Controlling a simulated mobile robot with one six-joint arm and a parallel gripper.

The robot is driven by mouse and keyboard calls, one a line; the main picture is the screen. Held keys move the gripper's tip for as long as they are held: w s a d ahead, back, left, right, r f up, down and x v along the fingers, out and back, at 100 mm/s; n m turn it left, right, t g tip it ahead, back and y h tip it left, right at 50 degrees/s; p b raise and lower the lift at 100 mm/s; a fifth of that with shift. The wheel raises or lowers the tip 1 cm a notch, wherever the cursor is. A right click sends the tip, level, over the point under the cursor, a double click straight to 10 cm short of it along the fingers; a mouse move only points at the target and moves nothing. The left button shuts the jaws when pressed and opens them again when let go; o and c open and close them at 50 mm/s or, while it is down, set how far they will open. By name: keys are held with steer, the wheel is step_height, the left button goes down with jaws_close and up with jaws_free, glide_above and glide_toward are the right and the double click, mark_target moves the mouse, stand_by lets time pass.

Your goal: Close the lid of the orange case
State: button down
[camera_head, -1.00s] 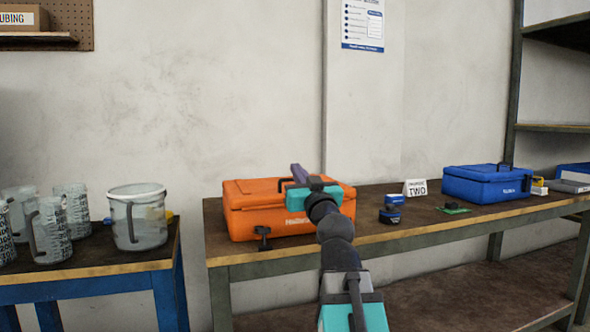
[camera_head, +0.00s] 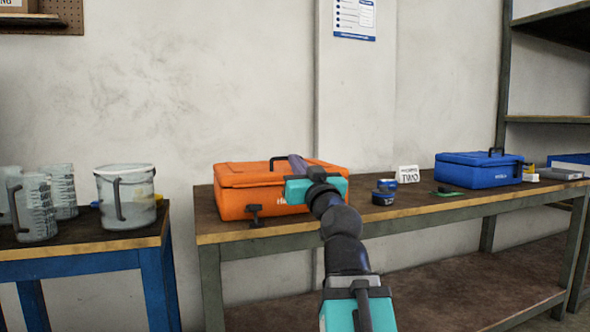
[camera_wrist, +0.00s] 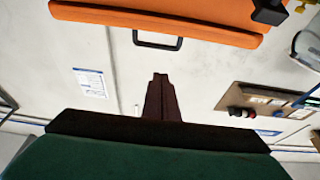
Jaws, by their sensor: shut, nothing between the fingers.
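The orange case (camera_head: 240,201) stands on the workbench, left of centre in the head view. Its lid looks down, with no gap visible along the front, though my arm hides the right part. A dark handle (camera_head: 279,160) shows at its top. My gripper (camera_head: 298,164) is in front of the case's right half in the picture, its purple fingers shut and empty; contact with the lid cannot be told. In the wrist view the shut fingers (camera_wrist: 158,82) point toward the wall, with the orange case (camera_wrist: 170,20) and its handle (camera_wrist: 157,42) at the top, apart from the fingers.
A blue case (camera_head: 478,174) stands at the right of the workbench (camera_head: 350,228). A clear bucket (camera_head: 126,200) and jugs (camera_head: 38,207) stand on a separate blue table at left.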

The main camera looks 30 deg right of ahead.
steer(key=shift+s+a+f+b, duration=0.1)
steer(key=shift+s+f+b, duration=0.45)
steer(key=shift+b, duration=0.3)
steer(key=shift+s+r, duration=0.1)
steer(key=shift+s, duration=0.05)
